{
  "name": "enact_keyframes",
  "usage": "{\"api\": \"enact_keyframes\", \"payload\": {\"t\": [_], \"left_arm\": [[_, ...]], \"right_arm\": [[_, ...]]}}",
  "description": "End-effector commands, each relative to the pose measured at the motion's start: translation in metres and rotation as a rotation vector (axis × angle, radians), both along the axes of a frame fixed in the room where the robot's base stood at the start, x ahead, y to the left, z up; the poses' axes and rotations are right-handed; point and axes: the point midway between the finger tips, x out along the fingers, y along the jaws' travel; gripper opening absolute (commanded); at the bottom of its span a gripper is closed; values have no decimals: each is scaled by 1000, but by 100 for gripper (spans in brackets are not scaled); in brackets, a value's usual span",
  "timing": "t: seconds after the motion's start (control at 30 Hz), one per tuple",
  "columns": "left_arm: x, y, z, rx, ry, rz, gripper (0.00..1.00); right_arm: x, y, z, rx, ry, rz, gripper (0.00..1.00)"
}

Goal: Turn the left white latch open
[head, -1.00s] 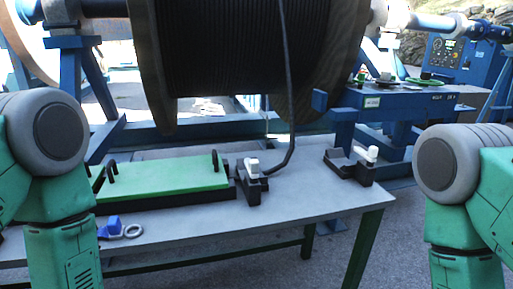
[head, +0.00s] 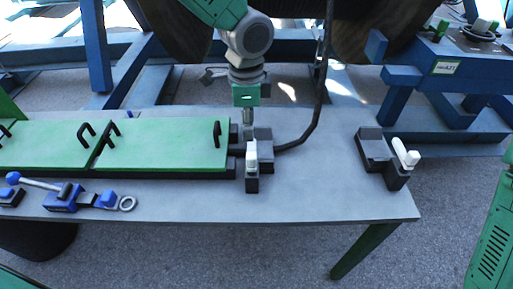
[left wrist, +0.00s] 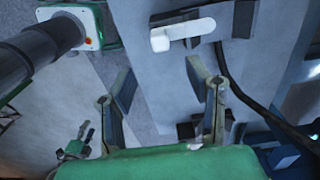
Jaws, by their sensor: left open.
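The left white latch (head: 251,153) sits on a dark block (head: 252,184) right of the green panel. In the left wrist view this latch (left wrist: 182,34) is a white lever at the top, beyond the fingertips. My left gripper (head: 248,128) is just behind the latch in the head view, pointing down. In the left wrist view the gripper (left wrist: 158,67) has its fingers apart with nothing between them. I cannot tell from the head view whether it touches the latch. My right gripper is out of view; only green parts of my body show at the right edge.
A second white latch (head: 405,153) stands on a dark block at the table's right. A black cable (head: 318,100) runs down to the left latch block. Green panels (head: 165,144) with black handles lie left. A blue tool (head: 65,198) lies in front. The table (head: 320,195) is clear between the latches.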

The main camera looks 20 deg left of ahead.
Motion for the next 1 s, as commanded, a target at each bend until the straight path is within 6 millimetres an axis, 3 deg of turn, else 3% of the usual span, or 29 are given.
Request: {"api": "enact_keyframes", "payload": {"t": [0.3,0.5,0.7,1.0], "left_arm": [[0,-4,-70,4,7,0,45],[0,-4,-103,4,3,1,45],[1,-3,-120,1,3,1,45],[1,-4,-123,3,2,1,45]], "right_arm": [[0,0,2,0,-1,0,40],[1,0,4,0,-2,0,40],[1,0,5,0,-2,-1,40],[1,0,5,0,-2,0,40]]}}
